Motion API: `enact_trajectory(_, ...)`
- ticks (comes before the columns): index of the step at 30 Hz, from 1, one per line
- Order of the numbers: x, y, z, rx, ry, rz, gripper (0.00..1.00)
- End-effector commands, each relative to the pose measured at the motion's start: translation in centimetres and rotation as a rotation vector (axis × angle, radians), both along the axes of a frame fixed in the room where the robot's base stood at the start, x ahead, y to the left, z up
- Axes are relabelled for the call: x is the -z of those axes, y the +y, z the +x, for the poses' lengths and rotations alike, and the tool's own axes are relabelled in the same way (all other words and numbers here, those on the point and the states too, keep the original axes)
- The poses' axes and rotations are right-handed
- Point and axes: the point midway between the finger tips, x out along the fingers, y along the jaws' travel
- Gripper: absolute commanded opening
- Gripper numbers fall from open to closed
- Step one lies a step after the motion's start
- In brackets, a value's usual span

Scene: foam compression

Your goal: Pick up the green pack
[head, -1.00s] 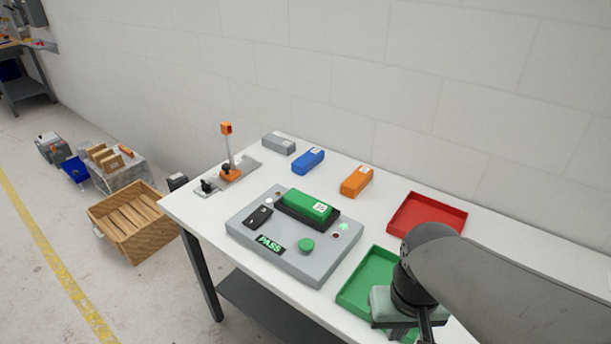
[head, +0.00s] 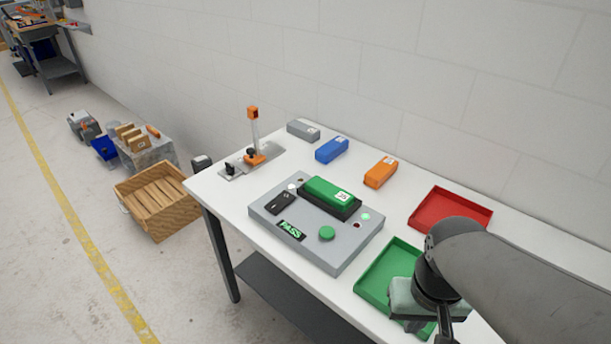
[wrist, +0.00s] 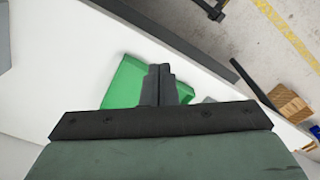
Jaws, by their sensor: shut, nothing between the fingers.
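The green pack (head: 329,191) lies in the black cradle on top of the grey test device (head: 345,250). A white label is on its right end, and the device's display (head: 291,230) reads PASS. My gripper (head: 430,329) is over the near right part of the table, at the green tray (head: 372,281), right of the device and apart from the pack. In the wrist view my gripper's fingers (wrist: 158,84) are together with nothing between them, and part of the green tray (wrist: 124,84) shows behind them. The pack is not clearly seen in the wrist view.
An orange pack (head: 380,172), a blue pack (head: 332,150) and a grey pack (head: 303,130) lie along the table's back. A red tray (head: 449,208) sits behind the green tray. An orange-topped post fixture (head: 254,140) stands at the far left corner. A wooden crate (head: 157,200) is on the floor.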

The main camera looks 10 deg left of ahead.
Motion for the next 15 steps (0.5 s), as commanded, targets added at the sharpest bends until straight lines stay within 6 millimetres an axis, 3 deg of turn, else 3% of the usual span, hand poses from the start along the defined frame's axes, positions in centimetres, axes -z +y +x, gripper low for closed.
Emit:
enact_trajectory(14,0.00,0.00,0.00,0.000,0.000,0.000,0.00)
enact_trajectory(15,0.00,0.00,0.00,0.000,0.000,0.000,0.08)
